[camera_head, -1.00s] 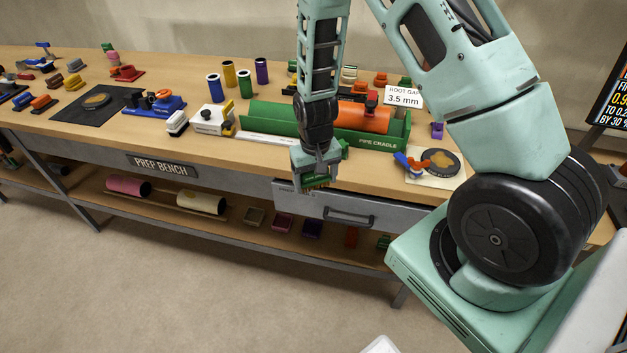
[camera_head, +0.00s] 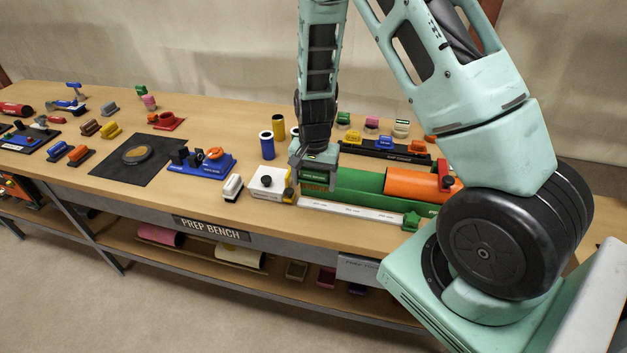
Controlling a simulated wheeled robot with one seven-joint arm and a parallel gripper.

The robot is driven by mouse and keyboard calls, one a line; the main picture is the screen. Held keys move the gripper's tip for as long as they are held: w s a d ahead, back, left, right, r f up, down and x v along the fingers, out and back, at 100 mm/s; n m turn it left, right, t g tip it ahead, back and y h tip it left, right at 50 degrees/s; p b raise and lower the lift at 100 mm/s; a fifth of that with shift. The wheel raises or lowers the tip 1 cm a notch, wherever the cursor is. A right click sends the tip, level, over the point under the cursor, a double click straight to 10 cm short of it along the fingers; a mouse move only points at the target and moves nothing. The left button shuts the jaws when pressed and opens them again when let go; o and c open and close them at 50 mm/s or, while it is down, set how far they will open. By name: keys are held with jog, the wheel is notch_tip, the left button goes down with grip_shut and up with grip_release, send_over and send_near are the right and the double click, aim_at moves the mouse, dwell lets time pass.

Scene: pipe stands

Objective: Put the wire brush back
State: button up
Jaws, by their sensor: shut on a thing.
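My gripper (camera_head: 317,168) hangs from the arm over the bench, pointing down. It is shut on the wire brush (camera_head: 318,187), a small green block with brownish bristles facing down. The gripper hides most of the brush's upper part. In the picture the brush is just right of a white box with a black knob and at the left end of the green pipe cradle (camera_head: 358,187). I cannot tell whether the brush touches anything below it.
An orange pipe (camera_head: 408,184) lies in the cradle, with a pale ruler bar (camera_head: 360,211) in front. Left stand the white box (camera_head: 266,184), a white block (camera_head: 232,188), a blue rack (camera_head: 200,164) and a black mat (camera_head: 138,158). Cups stand behind. Bare wood shows along the front edge.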

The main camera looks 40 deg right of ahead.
aim_at(314, 222)
jog(key=shift+f+b, duration=5.25)
jog(key=shift+f, duration=1.55)
jog(key=o, duration=0.9)
jog(key=o, duration=0.3)
jog(key=shift+r, duration=0.1)
notch_tip(314, 222, up, 7)
jog(key=p, duration=0.5)
jog(key=shift+p, duration=0.3)
